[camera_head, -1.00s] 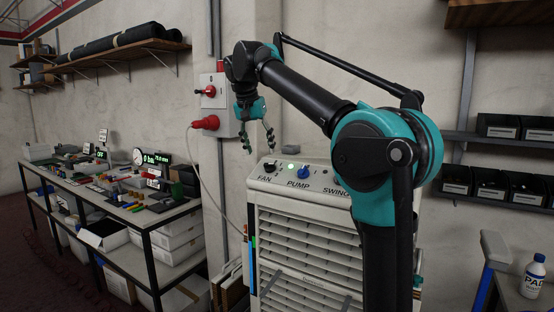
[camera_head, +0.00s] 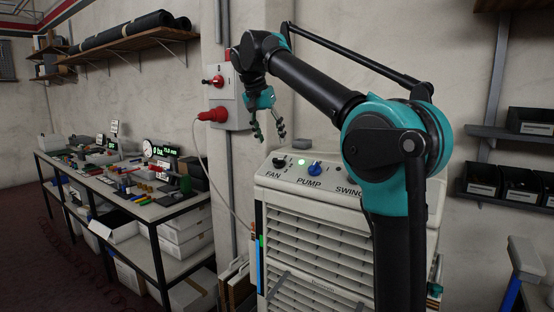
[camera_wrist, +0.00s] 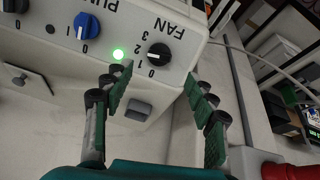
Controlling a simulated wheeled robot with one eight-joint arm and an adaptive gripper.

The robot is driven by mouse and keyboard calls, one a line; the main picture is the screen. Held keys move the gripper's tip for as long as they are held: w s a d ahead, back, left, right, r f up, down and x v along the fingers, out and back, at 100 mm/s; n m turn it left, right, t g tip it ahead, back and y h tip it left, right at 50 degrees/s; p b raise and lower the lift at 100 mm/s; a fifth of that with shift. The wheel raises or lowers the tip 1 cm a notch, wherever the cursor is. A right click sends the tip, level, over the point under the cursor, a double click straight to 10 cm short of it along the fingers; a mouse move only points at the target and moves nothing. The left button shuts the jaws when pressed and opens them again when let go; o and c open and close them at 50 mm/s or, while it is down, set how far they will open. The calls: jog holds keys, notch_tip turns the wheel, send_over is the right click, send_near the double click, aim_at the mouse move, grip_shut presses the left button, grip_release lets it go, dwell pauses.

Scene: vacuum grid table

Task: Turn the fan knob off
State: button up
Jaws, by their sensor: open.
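The black fan knob (camera_head: 280,162) sits at the left end of the white cooler's (camera_head: 330,250) top panel, above the word FAN. In the wrist view the fan knob (camera_wrist: 159,57) carries a white pointer line and has numbers around it; its exact setting is hard to read. My gripper (camera_head: 271,138) hangs just above and behind the knob, fingers pointing down. In the wrist view my gripper (camera_wrist: 158,88) is open and empty. Its two green-padded fingers are spread to either side of the knob's line, and the knob shows beyond the fingertips, apparently untouched.
A blue pump knob (camera_head: 315,167) and a lit green lamp (camera_head: 301,161) are beside the fan knob. A small grey block (camera_wrist: 139,109) is at the panel's back edge. A wall box with a red plug (camera_head: 213,115) stands behind. A cluttered bench (camera_head: 150,212) is left.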

aim_at(277, 159)
jog(key=x, duration=0.9)
jog(key=c, duration=1.2)
jog(key=shift+o, duration=0.2)
